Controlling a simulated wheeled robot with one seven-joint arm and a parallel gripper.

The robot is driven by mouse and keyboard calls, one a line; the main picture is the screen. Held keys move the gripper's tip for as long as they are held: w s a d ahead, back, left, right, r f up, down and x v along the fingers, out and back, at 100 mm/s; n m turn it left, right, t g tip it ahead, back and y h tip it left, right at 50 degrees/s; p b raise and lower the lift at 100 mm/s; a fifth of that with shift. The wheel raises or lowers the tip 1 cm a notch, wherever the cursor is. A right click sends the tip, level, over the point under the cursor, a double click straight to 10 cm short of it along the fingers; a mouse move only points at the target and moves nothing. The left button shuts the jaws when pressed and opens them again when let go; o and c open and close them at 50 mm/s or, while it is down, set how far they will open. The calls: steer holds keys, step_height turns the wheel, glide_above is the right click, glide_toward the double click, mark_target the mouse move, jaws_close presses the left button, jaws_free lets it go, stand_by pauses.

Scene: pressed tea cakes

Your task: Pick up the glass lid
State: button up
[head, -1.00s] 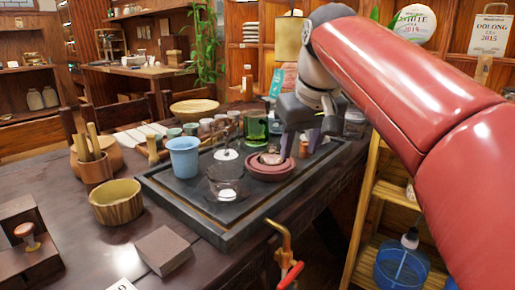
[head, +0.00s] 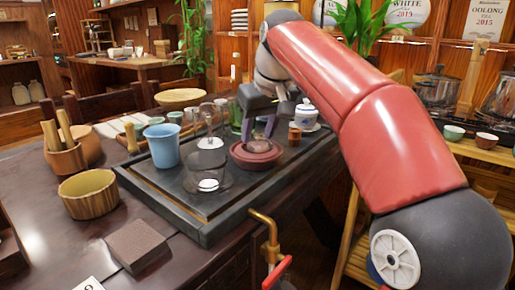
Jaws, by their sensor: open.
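My gripper (head: 258,128) is open, its two fingers pointing down over the dark tea tray. It is above a red-brown clay dish (head: 246,161) that has a rounded brownish piece on it. Two clear glass pieces stand on the tray to the left: a taller one (head: 209,130) behind and a wider one (head: 207,172) in front. I cannot tell whether either is the glass lid or carries it. My gripper is apart from both. Anything glass directly between or behind my fingers is too small to make out.
The tea tray (head: 192,213) also holds a blue cup (head: 163,147), a small brown cup (head: 295,135) and a white-and-blue lidded bowl (head: 306,115). A wooden bowl (head: 89,198) and a dark block (head: 136,245) lie left of it.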

steer(key=shift+f, duration=0.1)
jaws_close()
stand_by(0.4)
